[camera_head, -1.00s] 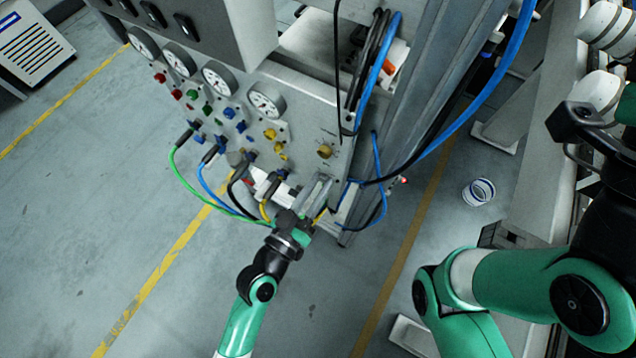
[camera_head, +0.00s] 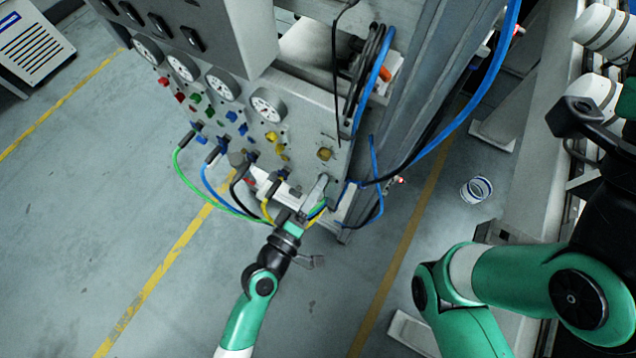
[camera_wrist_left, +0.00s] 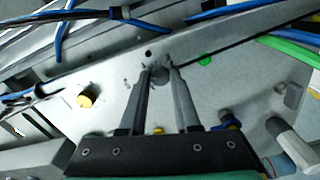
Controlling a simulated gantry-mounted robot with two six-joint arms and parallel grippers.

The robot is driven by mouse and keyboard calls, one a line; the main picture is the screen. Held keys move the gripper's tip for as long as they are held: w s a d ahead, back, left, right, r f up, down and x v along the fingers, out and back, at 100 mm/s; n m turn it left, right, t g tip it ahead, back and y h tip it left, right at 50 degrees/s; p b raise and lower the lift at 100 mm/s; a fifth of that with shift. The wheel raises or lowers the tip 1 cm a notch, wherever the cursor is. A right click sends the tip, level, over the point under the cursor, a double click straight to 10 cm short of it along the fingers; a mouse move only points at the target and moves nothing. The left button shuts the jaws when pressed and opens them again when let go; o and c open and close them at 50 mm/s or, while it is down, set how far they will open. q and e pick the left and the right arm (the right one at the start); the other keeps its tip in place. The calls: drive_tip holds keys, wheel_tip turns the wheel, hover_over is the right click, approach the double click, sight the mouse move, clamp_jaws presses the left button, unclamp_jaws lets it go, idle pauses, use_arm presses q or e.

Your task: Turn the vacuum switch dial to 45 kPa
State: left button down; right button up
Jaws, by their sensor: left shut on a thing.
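My left gripper (camera_head: 319,186) is at the lower right of the grey panel (camera_head: 305,140) in the head view, where its fingers hide what they hold. In the left wrist view its fingertips (camera_wrist_left: 159,68) are closed around a small round grey dial (camera_wrist_left: 158,76) on the panel face, one finger on each side. The dial's scale and pointer cannot be read. A small green spot (camera_wrist_left: 205,60) shows on the panel beside it.
A brass-yellow knob (camera_head: 325,154) sits above the gripper, also in the left wrist view (camera_wrist_left: 86,99). Gauges (camera_head: 267,104) and coloured fittings line the panel. Green (camera_head: 205,199), blue, black and yellow hoses loop close to the gripper's left. A blue hose (camera_head: 377,160) hangs at the right.

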use_arm(q)
drive_tip(key=n+p, duration=0.1)
drive_tip(key=n, duration=0.8)
drive_tip(key=shift+p, duration=0.3)
idle(0.4)
drive_tip(key=c, duration=0.6)
unclamp_jaws()
